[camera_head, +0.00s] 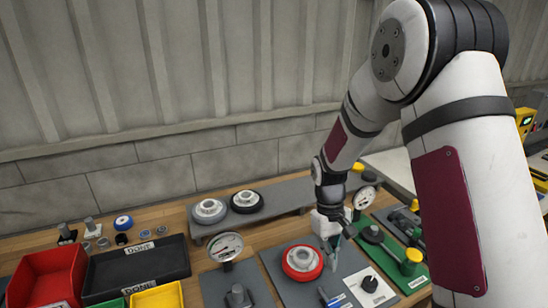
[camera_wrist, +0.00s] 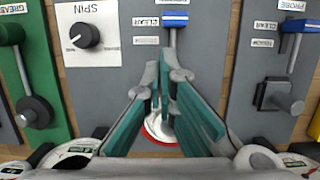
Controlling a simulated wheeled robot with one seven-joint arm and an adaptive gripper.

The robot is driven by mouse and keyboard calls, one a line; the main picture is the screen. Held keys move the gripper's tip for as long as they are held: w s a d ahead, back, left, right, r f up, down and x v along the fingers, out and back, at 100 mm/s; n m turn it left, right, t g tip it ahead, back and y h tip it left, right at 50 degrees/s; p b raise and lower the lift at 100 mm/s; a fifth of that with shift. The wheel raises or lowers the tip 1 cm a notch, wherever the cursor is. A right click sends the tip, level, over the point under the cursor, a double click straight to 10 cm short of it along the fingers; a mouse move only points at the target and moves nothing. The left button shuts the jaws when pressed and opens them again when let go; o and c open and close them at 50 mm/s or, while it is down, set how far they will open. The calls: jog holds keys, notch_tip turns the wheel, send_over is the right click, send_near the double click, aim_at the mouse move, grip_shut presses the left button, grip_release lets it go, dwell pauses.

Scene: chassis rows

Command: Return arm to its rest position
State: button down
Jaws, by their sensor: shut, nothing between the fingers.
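My arm reaches down from the upper right in the head view, with my gripper (camera_head: 333,258) low over the bench at its end. The gripper is shut and empty; in the wrist view its teal-padded fingers (camera_wrist: 165,80) come together near the middle. A red-rimmed wheel with a pale hub (camera_head: 302,262) sits on a grey panel just left of the gripper. In the wrist view part of this wheel (camera_wrist: 160,137) shows behind the fingers, which hide the rest. I cannot tell whether the fingers touch it.
The grey panel carries a black SPIN knob (camera_head: 369,284) and a blue-handled lever (camera_head: 330,297). Gauges (camera_head: 225,247) stand on both sides. A grey shelf (camera_head: 284,199) behind holds two wheels. A green fixture panel (camera_head: 400,262) is at right. A red bin (camera_head: 45,277) and black DONE tray (camera_head: 137,270) are left.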

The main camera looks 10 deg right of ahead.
notch_tip(320, 180, up, 11)
jog(key=s+m+t, duration=0.1)
jog(key=s+t, duration=0.1)
jog(key=s, duration=0.1)
jog(key=s+r+m+t, duration=0.2)
jog(key=s+r+t, duration=0.3)
jog(key=s+r, duration=1)
jog(key=s, duration=0.3)
jog(key=shift+s+r+m+t+y, duration=0.3)
jog(key=shift+r+y, duration=0.05)
jog(key=shift+y, duration=0.05)
